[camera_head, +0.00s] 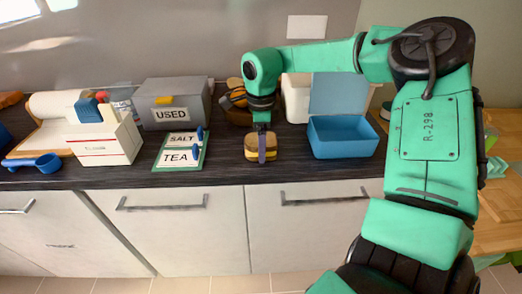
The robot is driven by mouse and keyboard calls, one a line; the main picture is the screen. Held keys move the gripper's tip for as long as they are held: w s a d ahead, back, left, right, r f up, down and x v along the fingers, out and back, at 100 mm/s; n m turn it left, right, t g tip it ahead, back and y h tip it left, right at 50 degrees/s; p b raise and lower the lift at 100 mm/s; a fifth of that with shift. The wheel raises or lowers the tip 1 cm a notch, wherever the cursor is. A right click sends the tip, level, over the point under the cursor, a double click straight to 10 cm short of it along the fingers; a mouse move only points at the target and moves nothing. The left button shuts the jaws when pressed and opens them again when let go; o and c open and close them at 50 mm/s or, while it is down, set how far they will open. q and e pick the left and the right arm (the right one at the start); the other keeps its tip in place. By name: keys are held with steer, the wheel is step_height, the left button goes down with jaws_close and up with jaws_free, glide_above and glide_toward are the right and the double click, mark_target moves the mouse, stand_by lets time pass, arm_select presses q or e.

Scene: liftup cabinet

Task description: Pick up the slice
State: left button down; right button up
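A small slice (251,152), with a tan top, a dark band and a yellow layer, sits near the front edge of the dark counter. My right gripper (262,148) points down onto it from above. A dark grey-purple finger lies over the slice's near side, with parts of the slice showing left and right of it. The far side of the slice and any second finger are hidden, so the grip cannot be told. The slice appears to be at counter level. My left gripper is out of view.
An open blue box (342,138) stands right of the slice. A TEA and SALT board (181,150) lies to the left, before a grey USED box (173,103). A white container (297,99) and a brown bowl (236,112) stand behind. Bare counter (226,164) shows between the board and the slice.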

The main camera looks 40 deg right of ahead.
steer(key=shift+r, duration=0.6)
step_height(320, 180, up, 19)
steer(key=shift+p, duration=0.45)
steer(key=shift+d, duration=0.1)
